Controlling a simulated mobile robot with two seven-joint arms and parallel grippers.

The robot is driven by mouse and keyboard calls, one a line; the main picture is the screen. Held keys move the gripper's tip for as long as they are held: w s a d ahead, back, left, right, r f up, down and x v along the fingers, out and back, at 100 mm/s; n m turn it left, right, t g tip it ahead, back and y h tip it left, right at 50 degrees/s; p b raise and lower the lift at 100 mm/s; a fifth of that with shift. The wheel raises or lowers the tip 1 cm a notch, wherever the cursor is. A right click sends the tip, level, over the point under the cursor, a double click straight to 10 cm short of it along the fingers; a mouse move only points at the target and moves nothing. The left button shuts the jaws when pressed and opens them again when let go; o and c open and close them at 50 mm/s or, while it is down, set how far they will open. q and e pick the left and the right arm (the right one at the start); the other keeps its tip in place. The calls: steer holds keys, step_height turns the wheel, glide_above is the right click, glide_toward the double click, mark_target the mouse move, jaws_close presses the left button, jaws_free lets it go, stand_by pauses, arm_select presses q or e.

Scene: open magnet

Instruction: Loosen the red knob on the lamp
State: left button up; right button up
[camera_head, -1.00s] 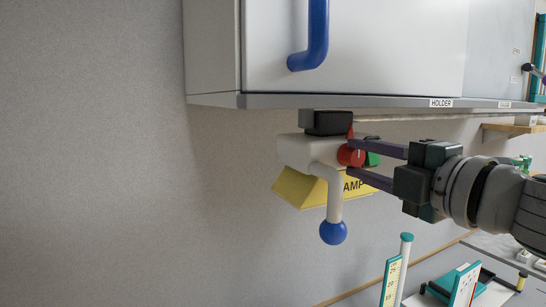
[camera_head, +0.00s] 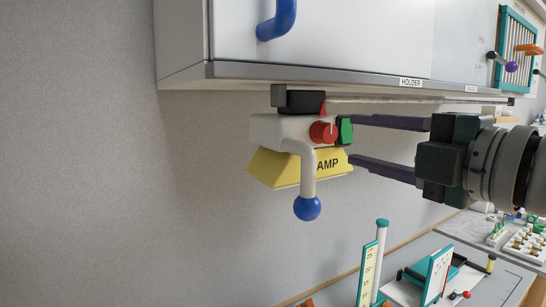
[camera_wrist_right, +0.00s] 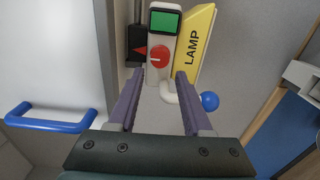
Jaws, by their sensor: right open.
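The lamp hangs under the cabinet. It has a white body (camera_head: 270,128), a yellow shade lettered "LAMP" (camera_head: 275,168), a green block (camera_head: 345,131) and a bent white arm with a blue ball (camera_head: 307,208). The red knob (camera_head: 323,132) sits on the body's front. In the right wrist view the knob (camera_wrist_right: 159,57) shows a pale line, with a red pointer (camera_wrist_right: 140,50) beside it. My right gripper (camera_head: 351,138) is open and empty, its fingertips a short way off the knob. In the right wrist view its fingers (camera_wrist_right: 160,73) are spread to either side below the knob. My left gripper is not in view.
The cabinet (camera_head: 340,40) with a blue handle (camera_head: 277,20) is close above the lamp. A black mount (camera_head: 300,101) joins the lamp to its underside. A teal-topped post (camera_head: 377,255) stands below right. The space left of the lamp is clear.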

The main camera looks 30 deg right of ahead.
steer(key=s+b, duration=0.1)
steer(key=s, duration=0.3)
steer(key=shift+s+d, duration=0.1)
steer(key=shift+d, duration=0.05)
stand_by(0.4)
steer(key=s+d+f+m+g+h+p, duration=0.1)
steer(key=s+f+m+g+h+p, duration=0.2)
steer(key=f+m, duration=0.4)
steer(key=s+d+f+m+g+h, duration=0.25)
steer(key=s+f+m+g, duration=0.25)
steer(key=f+m, duration=0.25)
steer(key=s+a+f+m+g+y, duration=0.1)
steer(key=s+a+f+g, duration=0.1)
steer(key=s+a, duration=0.1)
steer(key=s+a+f+g+y+p, duration=0.1)
steer(key=s+a+f+g, duration=0.1)
steer(key=a, duration=0.4)
steer(key=s+a+f+m+g+y, duration=0.1)
steer(key=s+a+f+g+y, duration=0.1)
steer(key=a, duration=0.3)
steer(key=shift+s+f+m, duration=0.15)
steer(key=shift+s+m, duration=0.2)
steer(key=shift+s, duration=0.55)
